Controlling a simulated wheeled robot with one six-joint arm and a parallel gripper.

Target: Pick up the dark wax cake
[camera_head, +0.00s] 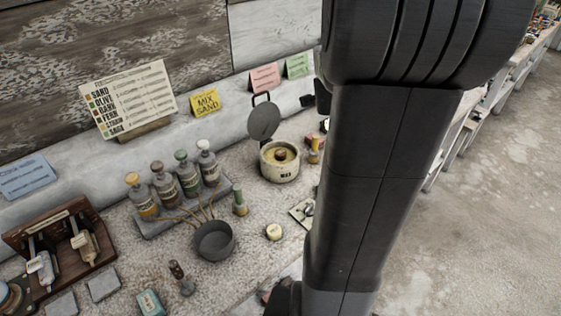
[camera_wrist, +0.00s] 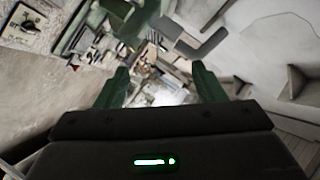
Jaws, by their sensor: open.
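I cannot make out a dark wax cake for certain. In the head view a pale pot marked as wax (camera_head: 280,168) stands on the bench, with a yellowish filling and a small brown lump in its middle. A small round pale-yellow piece (camera_head: 274,232) lies on the bench in front of it. My arm hides the bench to the right of these. In the wrist view my gripper (camera_wrist: 161,82) is open, its two green fingers apart with nothing seen between them. The wrist view faces a cluttered, blurred area, where no cake can be told.
A tray with several bottles (camera_head: 172,183), a dark bowl (camera_head: 214,240) with thin sticks, and a wooden rack (camera_head: 60,245) crowd the bench. Signs, including a yellow card (camera_head: 205,102), stand along the back. Open floor (camera_head: 480,220) lies to the right.

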